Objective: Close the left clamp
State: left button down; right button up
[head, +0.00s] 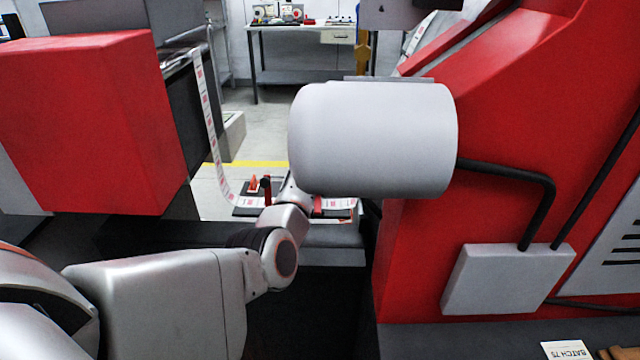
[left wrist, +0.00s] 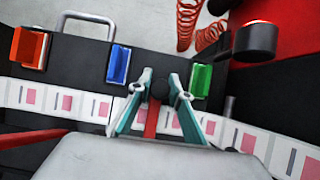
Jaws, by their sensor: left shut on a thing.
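My left gripper (left wrist: 160,82) has its two teal fingers closed around a dark round knob (left wrist: 158,89) above the splice plate (left wrist: 75,50). A red lever (left wrist: 151,122) shows between the fingers below the knob. I cannot tell from the views which clamp this lever belongs to. Another red bar (left wrist: 32,138) lies at the left edge of the left wrist view. In the head view an upright dark-red part (head: 266,190) stands left of my wrist, and a red part (head: 318,205) shows right of it. My right gripper is not in view.
A printed label web (head: 212,135) runs down and across the plate. Orange (left wrist: 30,47), blue (left wrist: 118,64) and green (left wrist: 201,80) blocks sit behind it. A large grey roll (head: 375,140) hangs above my wrist. Red machine bodies (head: 85,120) stand on both sides.

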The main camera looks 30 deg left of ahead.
pick_arm(q)
jog(key=shift+f, duration=0.1)
jog(key=c, duration=1.8)
grip_release()
jog(key=shift+f, duration=0.1)
jog(key=shift+c, duration=0.2)
